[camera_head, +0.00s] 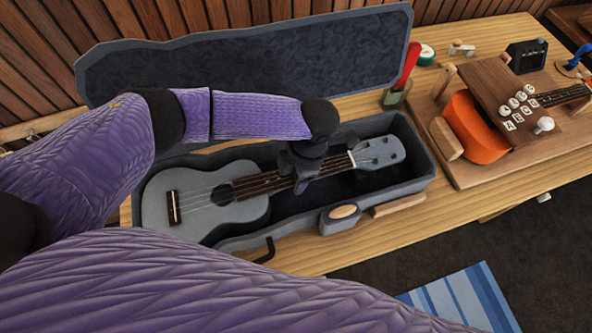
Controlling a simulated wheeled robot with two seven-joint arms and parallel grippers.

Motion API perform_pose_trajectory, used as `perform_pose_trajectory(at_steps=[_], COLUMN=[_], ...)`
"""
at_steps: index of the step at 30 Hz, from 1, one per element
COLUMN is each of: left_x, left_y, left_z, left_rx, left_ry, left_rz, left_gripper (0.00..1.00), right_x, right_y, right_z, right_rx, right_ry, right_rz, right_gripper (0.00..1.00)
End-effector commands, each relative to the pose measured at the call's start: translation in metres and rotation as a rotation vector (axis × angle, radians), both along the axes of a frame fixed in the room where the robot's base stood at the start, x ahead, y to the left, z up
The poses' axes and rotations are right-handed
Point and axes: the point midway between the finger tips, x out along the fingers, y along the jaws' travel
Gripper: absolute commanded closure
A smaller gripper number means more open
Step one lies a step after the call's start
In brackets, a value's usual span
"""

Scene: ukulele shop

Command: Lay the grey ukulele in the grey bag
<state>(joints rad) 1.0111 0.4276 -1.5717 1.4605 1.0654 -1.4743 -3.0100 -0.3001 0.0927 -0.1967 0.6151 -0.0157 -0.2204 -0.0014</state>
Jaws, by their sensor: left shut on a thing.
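The grey ukulele (240,208) lies over the open grey bag (419,186), a case-like box with a dark lining. Its body is at the left end and its headstock (380,152) points right, towards the right end. It looks roughly level and lined up with the bag; I cannot tell whether it touches the lining. The bag's lid (250,62) stands open at the back. My left gripper (303,178) is shut on the neck from above and hides part of it. My right gripper is not in view.
Right of the bag, an orange ukulele (472,128) lies on a wooden board (470,172) with lettered white knobs. A red-handled tool (406,68) stands behind the bag's right end. A wooden-topped block (341,218) and a wooden strip (398,205) are at its front.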

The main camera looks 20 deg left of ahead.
Motion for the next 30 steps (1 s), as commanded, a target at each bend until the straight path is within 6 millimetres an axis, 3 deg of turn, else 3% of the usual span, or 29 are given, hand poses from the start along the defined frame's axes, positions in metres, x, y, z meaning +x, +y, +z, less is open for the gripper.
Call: perform_pose_trajectory(at_steps=[5, 6, 11, 30], left_x=[0.0002, 0.0001, 0.0002, 0.0001], left_y=[-0.0001, 0.0, -0.0001, 0.0], left_z=[0.0013, 0.0013, 0.0013, 0.0042], left_rx=[0.001, 0.001, 0.001, 0.0], left_ry=[-0.001, -0.001, -0.001, -0.001], left_rz=[0.0, 0.0, 0.0, 0.0], left_gripper=[1.0, 0.37, 0.04, 0.0], right_x=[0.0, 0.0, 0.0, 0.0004], right_y=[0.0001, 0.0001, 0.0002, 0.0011], right_z=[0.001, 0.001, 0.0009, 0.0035], right_rx=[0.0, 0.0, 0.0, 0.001], right_ry=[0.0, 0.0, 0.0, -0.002], right_rz=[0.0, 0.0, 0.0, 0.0], right_gripper=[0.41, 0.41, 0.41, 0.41])
